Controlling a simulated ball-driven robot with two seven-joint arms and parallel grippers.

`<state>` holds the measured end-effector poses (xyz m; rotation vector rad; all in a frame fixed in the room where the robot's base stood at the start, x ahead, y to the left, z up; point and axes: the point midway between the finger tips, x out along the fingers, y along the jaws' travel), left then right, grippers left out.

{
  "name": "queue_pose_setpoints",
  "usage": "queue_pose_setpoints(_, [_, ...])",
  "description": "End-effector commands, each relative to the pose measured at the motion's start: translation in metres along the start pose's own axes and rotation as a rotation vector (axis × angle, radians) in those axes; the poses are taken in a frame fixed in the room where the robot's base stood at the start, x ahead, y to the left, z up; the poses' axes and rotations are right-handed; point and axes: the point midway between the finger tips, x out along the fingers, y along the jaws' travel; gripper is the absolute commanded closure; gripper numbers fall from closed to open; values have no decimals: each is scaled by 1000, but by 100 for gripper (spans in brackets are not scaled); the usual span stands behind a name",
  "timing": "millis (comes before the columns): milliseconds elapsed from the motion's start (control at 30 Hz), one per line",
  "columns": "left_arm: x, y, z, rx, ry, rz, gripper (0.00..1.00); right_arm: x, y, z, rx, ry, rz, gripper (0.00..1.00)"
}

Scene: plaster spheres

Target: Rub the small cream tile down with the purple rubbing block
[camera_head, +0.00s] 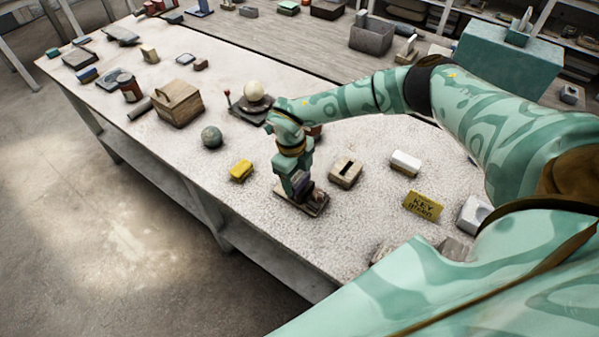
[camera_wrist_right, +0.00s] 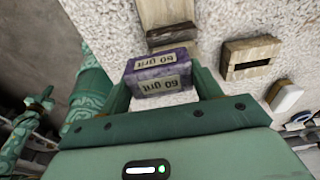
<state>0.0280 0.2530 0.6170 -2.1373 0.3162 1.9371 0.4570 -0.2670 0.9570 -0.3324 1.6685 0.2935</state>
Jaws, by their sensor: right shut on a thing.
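My right gripper (camera_head: 298,190) is shut on the purple rubbing block (camera_wrist_right: 160,72), which bears "60 grit" labels. In the head view the block is mostly hidden by the fingers, low over a brown board (camera_head: 318,208) on the bench. In the right wrist view the block sits between both fingertips. Just beyond it lies a pale beige flat piece (camera_wrist_right: 165,11) with a brown strip (camera_wrist_right: 172,35) along its near side. This pale piece may be the small cream tile. I cannot tell whether the block touches it.
A slotted wooden box (camera_head: 346,172) stands right of the gripper, with a white-topped block (camera_head: 405,162) beyond. A yellow block (camera_head: 241,170) and grey ball (camera_head: 212,137) are to the left. A cream ball (camera_head: 254,90) stands behind. A yellow sign (camera_head: 423,206) lies farther right.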

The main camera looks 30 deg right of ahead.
Motion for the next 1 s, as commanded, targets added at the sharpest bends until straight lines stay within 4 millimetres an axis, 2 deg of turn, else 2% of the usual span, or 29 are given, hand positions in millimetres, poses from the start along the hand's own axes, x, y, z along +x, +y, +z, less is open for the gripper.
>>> queue_pose_setpoints(167, [1,0,0,0,0,0,100,0,-2,0,1,-1,0,62])
queue_pose_setpoints(800, [10,1,2,1,-3,2,100,1,-40,1,3,-1,0,62])
queue_pose_setpoints(1000, [9,1,2,1,-3,2,100,0,-43,0,0,-1,0,62])
